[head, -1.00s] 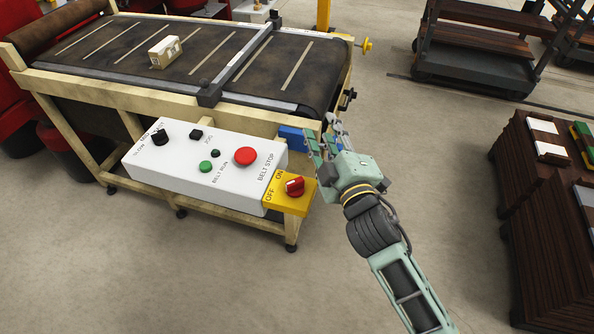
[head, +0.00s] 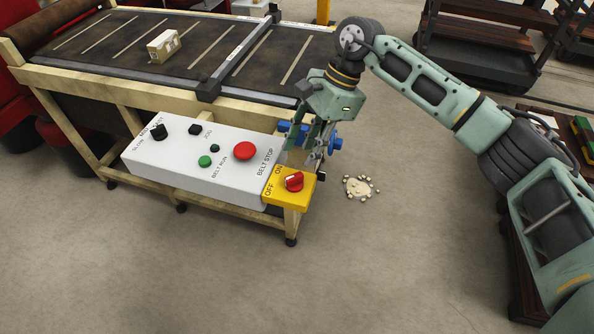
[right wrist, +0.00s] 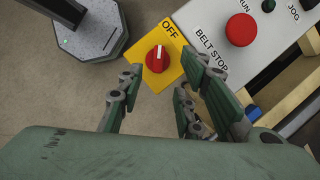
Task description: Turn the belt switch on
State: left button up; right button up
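The belt switch is a red knob (head: 293,181) on a yellow box (head: 290,200) marked ON and OFF, at the right end of the white control panel (head: 190,172). In the right wrist view the red knob (right wrist: 157,59) shows a white line pointing up toward the OFF label; the ON label is not visible there. My right gripper (head: 304,160) points down just behind the yellow box. Its fingers are open and empty, apart on either side of the knob in the right wrist view (right wrist: 166,75), and seem short of touching it. My left gripper is not in view.
The panel carries a red BELT STOP button (head: 244,150), a green button (head: 205,161) and black knobs. The conveyor belt (head: 115,48) behind bears a pale brick (head: 163,45). Crumbs (head: 358,187) lie on the floor right of the switch. The floor in front is clear.

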aim_at(295, 176)
jog(key=p+x, duration=0.3)
jog(key=x, duration=0.3)
jog(key=shift+s+f, duration=0.1)
jog(key=shift+f, duration=0.15)
jog(key=shift+s+a+f, duration=0.1)
jog(key=shift+f, duration=0.4)
jog(key=shift+c, duration=0.2)
grip_shut()
